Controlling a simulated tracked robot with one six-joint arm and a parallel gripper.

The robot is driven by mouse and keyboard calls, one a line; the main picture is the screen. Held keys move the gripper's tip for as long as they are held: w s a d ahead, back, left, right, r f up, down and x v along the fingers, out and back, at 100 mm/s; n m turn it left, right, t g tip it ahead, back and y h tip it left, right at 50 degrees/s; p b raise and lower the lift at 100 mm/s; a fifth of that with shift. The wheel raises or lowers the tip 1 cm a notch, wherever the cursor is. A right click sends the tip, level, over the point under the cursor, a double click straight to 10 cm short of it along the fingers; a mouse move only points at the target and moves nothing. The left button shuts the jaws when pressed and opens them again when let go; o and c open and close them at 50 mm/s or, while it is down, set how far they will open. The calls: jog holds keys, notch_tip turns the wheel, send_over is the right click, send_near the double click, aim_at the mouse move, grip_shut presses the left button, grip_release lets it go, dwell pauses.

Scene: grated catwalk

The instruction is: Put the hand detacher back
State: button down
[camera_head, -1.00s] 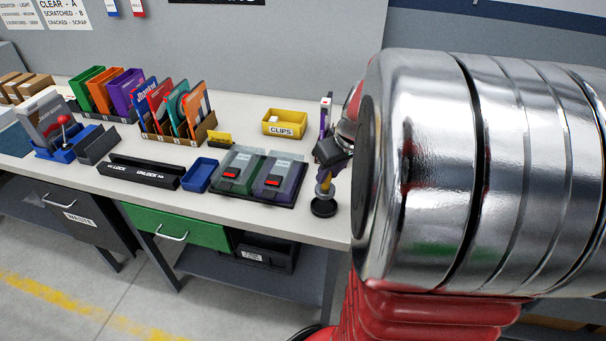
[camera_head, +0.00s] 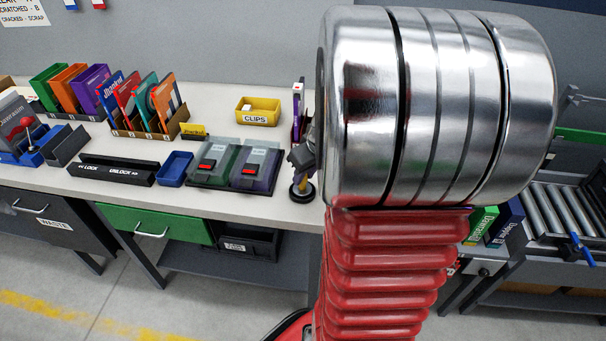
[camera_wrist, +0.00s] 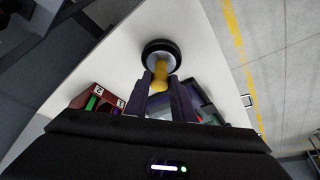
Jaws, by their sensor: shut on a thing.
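The hand detacher appears to be the tool with a yellow stem and round black end (camera_head: 302,191). It is by the front edge of the white worktop, right of the two grey-topped devices. My gripper (camera_head: 303,160) is above it, partly hidden by my chrome wrist. In the wrist view, my gripper's two dark fingers (camera_wrist: 162,92) are shut on the yellow stem of the hand detacher (camera_wrist: 161,70), with the black disc beyond the fingertips. I cannot tell whether the disc touches the worktop.
The worktop (camera_head: 228,205) holds the green and purple devices (camera_head: 236,166), a small blue tray (camera_head: 174,168), a black lock/unlock strip (camera_head: 112,170) and a yellow CLIPS bin (camera_head: 258,111). A narrow purple holder (camera_head: 297,105) stands behind my gripper. A roller conveyor (camera_head: 570,215) is at right.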

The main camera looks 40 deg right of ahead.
jog(key=c, duration=1.5)
grip_release()
jog(key=shift+r, duration=0.1)
jog(key=v, duration=1.2)
